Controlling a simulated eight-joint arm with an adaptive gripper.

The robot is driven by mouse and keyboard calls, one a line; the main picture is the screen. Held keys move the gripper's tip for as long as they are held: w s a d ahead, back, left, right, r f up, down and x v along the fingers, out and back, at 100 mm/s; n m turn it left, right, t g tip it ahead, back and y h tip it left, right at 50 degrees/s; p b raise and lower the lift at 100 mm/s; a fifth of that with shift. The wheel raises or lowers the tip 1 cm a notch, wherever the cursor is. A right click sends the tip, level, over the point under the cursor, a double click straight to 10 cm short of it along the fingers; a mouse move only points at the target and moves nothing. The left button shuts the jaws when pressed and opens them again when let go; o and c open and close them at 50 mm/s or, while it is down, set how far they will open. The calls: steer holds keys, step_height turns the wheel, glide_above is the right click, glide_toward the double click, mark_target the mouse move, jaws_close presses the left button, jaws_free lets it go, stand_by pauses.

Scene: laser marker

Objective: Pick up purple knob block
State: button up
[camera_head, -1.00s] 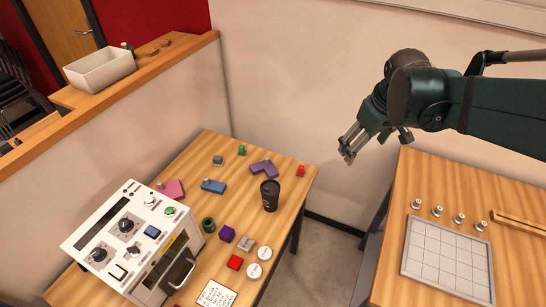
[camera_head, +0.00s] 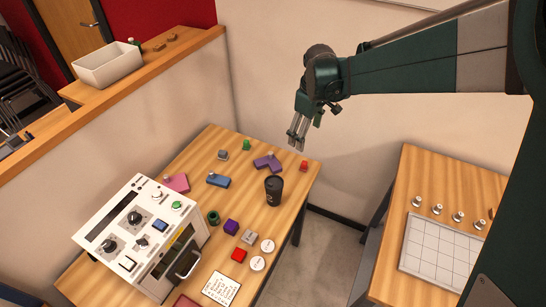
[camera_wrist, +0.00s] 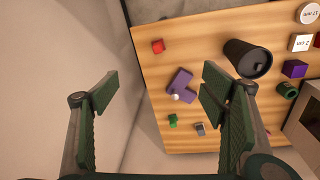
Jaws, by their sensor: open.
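The purple knob block (camera_head: 267,163) lies near the far edge of the left table, an angular purple piece with a small pale knob on top. It also shows in the wrist view (camera_wrist: 181,84), between my fingers in the picture but well below them. My gripper (camera_head: 296,138) is open and empty, in the air above the far right part of this table. In the wrist view its two fingers (camera_wrist: 158,88) stand wide apart on either side.
A black cup (camera_head: 274,190) stands near the block, with a red cube (camera_head: 304,166), a green piece (camera_head: 246,145), a grey piece (camera_head: 223,155) and a blue block (camera_head: 218,180) around. A white machine (camera_head: 140,235) fills the table's left side. A gap separates the right table (camera_head: 430,175).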

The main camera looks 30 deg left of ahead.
mark_target(269, 161)
steer(key=s+a+f+n+p, duration=0.1)
steer(key=a+f+n, duration=0.1)
steer(key=a+f, duration=0.3)
steer(key=a+f+n+g, duration=0.1)
steer(key=a+f, duration=0.4)
steer(key=a, duration=0.4)
steer(key=shift+s+a+n+h+p, duration=0.25)
steer(key=shift+s+n+h+p, duration=0.1)
steer(key=shift+n+h, duration=0.05)
steer(key=shift+f, duration=1.3)
steer(key=shift+f+b, duration=0.45)
steer(key=shift+f, duration=2.2)
jaws_close()
